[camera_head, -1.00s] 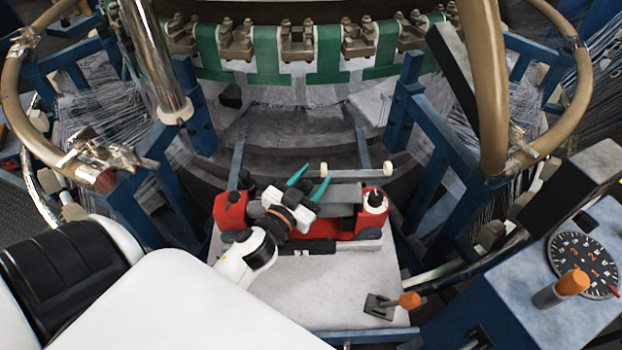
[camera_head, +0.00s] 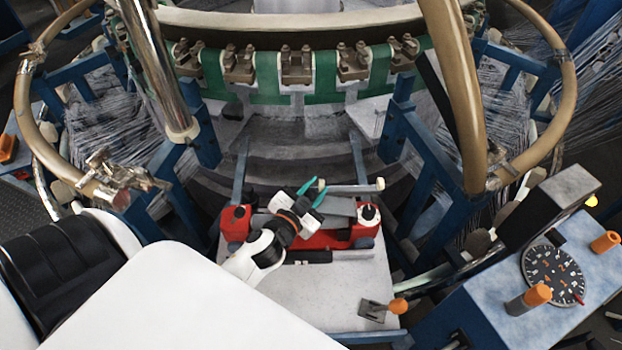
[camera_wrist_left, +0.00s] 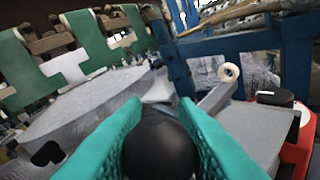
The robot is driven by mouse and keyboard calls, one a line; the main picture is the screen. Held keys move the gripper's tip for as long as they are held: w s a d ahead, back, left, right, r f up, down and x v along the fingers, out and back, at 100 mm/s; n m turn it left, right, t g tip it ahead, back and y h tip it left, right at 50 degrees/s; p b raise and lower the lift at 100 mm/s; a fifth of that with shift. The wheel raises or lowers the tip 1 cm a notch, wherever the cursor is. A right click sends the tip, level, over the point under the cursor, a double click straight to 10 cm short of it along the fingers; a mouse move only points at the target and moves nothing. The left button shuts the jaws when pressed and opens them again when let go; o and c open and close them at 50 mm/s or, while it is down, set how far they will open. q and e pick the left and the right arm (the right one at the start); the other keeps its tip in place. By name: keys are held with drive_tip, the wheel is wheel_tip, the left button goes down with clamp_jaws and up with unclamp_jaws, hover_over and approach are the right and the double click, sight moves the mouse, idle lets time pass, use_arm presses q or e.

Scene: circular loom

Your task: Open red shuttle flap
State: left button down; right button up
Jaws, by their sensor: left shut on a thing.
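My left gripper (camera_head: 319,184), with teal fingers, is over the middle of the shuttle. In the left wrist view its fingers (camera_wrist_left: 161,106) are shut on a round black knob (camera_wrist_left: 157,148). What the knob is fixed to is hidden. Part of the red shuttle (camera_wrist_left: 298,150) shows at the right there. My right gripper is not in view.
A bar with a pale roller (camera_head: 380,184) lies just behind the shuttle; its roller (camera_wrist_left: 231,72) also shows in the wrist view. Blue frame posts (camera_head: 400,115) flank the plate. An orange-knobbed lever (camera_head: 397,306) stands in front right. A control box with a dial (camera_head: 553,272) is right.

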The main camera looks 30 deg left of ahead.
sight(325, 199)
use_arm(q)
drive_tip(key=r+p, duration=0.1)
drive_tip(key=p, duration=0.1)
drive_tip(key=d+r+m+g+p, duration=0.1)
drive_tip(key=p, duration=0.1)
drive_tip(key=w+r+m+p, duration=0.1)
drive_tip(key=p, duration=0.1)
drive_tip(key=shift+w+d+r+g+y+p, duration=0.1)
drive_tip(key=shift+d+r+g+y+p, duration=0.05)
drive_tip(key=shift+d+g+y+p, duration=0.2)
drive_tip(key=shift+w+d+m+g+p, duration=0.25)
drive_tip(key=shift+m+g+p, duration=0.15)
drive_tip(key=shift+p, duration=0.45)
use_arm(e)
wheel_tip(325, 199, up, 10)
use_arm(q)
drive_tip(key=c, duration=1.1)
unclamp_jaws()
drive_tip(key=shift+c, duration=0.2)
drive_tip(key=shift+s, duration=0.1)
drive_tip(key=b+v, duration=0.2)
drive_tip(key=v, duration=0.9)
drive_tip(key=shift+s+d, duration=0.2)
drive_tip(key=shift+s, duration=0.2)
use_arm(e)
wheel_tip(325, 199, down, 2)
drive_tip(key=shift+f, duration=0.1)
